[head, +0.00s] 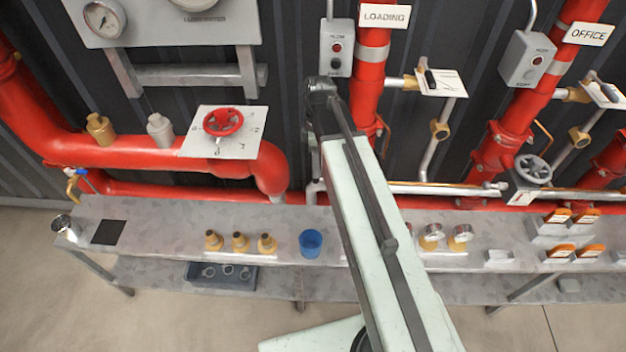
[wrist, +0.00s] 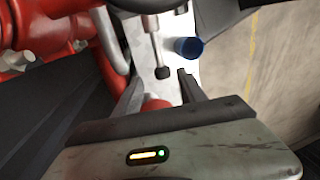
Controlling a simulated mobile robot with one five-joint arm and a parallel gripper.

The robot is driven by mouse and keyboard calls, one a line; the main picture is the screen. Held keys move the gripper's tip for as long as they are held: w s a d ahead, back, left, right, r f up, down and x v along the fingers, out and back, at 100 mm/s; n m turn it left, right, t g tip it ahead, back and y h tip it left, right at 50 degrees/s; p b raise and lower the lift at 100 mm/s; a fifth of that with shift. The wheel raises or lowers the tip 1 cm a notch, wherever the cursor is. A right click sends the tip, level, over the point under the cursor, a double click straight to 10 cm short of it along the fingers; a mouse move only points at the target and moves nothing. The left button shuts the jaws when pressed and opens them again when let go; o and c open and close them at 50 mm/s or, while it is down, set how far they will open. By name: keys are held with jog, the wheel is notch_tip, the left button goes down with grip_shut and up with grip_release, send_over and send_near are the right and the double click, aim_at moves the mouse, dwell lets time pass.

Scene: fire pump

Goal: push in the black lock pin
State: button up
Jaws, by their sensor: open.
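In the wrist view a grey rod with a black knob-like end (wrist: 162,72) shows just beyond and between my fingertips. I cannot tell for sure whether it is the black lock pin. My gripper (wrist: 160,84) is open, with one dark finger on each side and nothing held. A red rounded part (wrist: 155,103) shows low between the fingers. In the head view my arm runs up the middle and hides my gripper and what lies behind it. A small black lever-like part (head: 431,79) shows on a white plate under the LOADING sign (head: 384,16).
A grey bench (head: 160,225) runs along the red pipes. It bears a blue cup (head: 311,243), also in the wrist view (wrist: 188,47), brass fittings (head: 239,242) and gauges (head: 460,235). A red handwheel (head: 223,122) is at left. Bare floor lies in front.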

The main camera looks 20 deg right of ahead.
jog(key=f+b, duration=0.2)
jog(key=f, duration=0.2)
jog(key=shift+s+a+f+b, duration=0.1)
jog(key=shift+s+f+b, duration=0.05)
jog(key=shift+s+b, duration=0.25)
jog(key=shift+r, duration=0.2)
grip_shut()
jog(key=shift+w, duration=0.1)
dwell(0.7)
